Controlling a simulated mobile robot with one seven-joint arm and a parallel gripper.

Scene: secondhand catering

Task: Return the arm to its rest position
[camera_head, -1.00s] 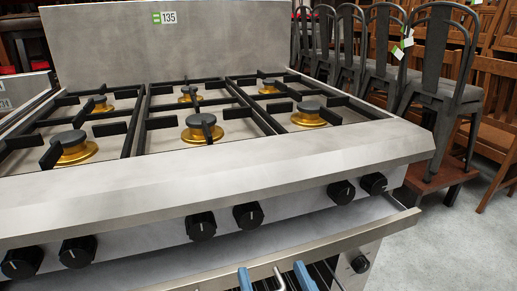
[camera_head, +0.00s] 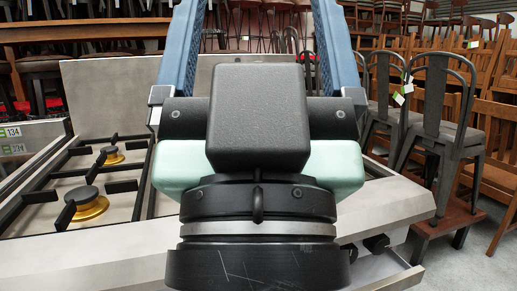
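My gripper (camera_head: 260,12) stands upright in the middle of the head view, close to the camera. Its two blue fingers point up and are spread wide apart. Their tips run to or past the top edge. Nothing shows held between the visible parts of the fingers. My black and pale green wrist hides much of the stove behind it.
A steel gas stove (camera_head: 50,262) with brass burners (camera_head: 88,203) lies behind my arm. Its tall back panel (camera_head: 110,90) shows at left. A front panel edge (camera_head: 402,281) juts out at lower right. Metal chairs (camera_head: 437,120) stand at right, with grey floor beside them.

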